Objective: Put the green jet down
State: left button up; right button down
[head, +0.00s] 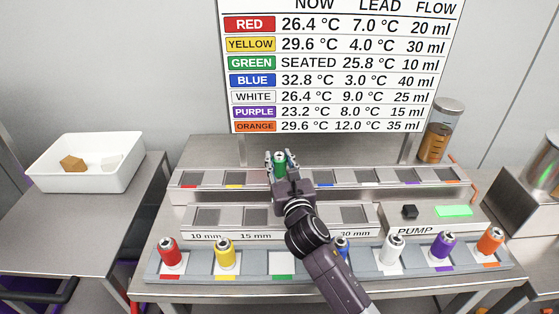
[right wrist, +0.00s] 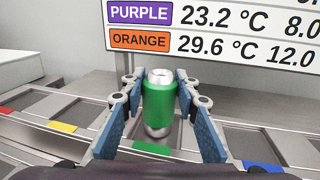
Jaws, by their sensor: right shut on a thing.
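The green jet (head: 280,161), a green can-like cylinder with silver ends, stands upright at the green-marked place of the back rack (head: 330,187). My right gripper (head: 280,156) is shut on it, with one finger on each side. In the right wrist view the green jet (right wrist: 158,107) is between the blue finger pads, and its silver lower end is at the slot behind the green label (right wrist: 152,148). Whether its base bears on the slot floor is hard to tell. The board (head: 340,65) reads SEATED for green. My left gripper is out of view.
The front rack holds red (head: 169,253), yellow (head: 225,254), blue (head: 341,247), white (head: 393,249), purple (head: 443,246) and orange (head: 490,241) jets; its green place (head: 282,263) is empty. The middle rack (head: 235,217) is empty. A pump (head: 430,215) stands right, a white bin (head: 85,163) left.

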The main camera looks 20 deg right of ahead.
jog(key=shift+r, duration=0.1)
jog(key=c, duration=1.9)
grip_release()
jog(key=shift+f, duration=0.25)
jog(key=o, duration=0.4)
jog(key=shift+r, duration=0.35)
jog(key=s, duration=0.8)
jog(key=s+a+b, duration=0.1)
jog(key=s, duration=0.3)
jog(key=shift+f, duration=0.1)
